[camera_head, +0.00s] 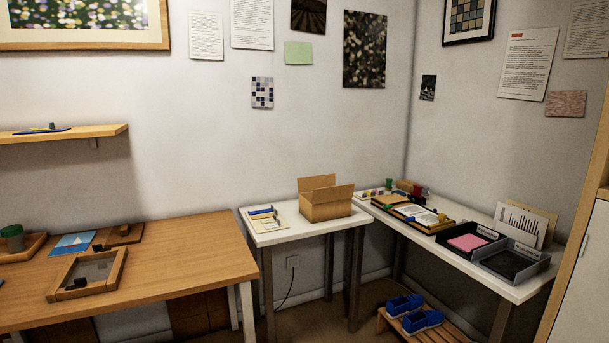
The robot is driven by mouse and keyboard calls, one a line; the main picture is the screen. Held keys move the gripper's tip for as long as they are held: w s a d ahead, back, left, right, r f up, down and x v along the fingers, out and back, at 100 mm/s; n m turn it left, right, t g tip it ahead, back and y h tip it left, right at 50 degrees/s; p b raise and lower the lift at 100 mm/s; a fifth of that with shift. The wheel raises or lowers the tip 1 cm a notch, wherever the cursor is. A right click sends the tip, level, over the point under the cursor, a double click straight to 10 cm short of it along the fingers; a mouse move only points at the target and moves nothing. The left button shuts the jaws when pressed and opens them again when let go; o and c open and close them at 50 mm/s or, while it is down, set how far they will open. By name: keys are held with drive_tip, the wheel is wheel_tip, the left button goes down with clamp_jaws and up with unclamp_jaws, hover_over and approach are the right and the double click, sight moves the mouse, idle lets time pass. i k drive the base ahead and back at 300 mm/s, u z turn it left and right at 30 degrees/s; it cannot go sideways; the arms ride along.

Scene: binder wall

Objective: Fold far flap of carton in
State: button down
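A brown cardboard carton (326,212) stands upright on the small white table (284,238) near the room's corner. Its far flap (317,182) stands up at the back. The carton's side flaps cannot be made out clearly at this size. My gripper is not in view.
Left of the carton lies a board (266,218) with small blue items. A white table on the right holds a clipboard (413,213) and black trays (512,261). A wooden table (180,258) stands left. Blue shoes (420,321) sit on a low rack.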

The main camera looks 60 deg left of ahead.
sight(306, 184)
drive_tip(key=z, duration=0.3)
drive_tip(key=k, duration=0.2)
drive_tip(key=u, duration=1.6)
drive_tip(key=i, duration=0.75)
drive_tip(key=u, duration=1)
drive_tip(key=i, duration=1.2)
drive_tip(key=z, duration=0.55)
drive_tip(key=i, duration=1.25)
drive_tip(key=z, duration=0.75)
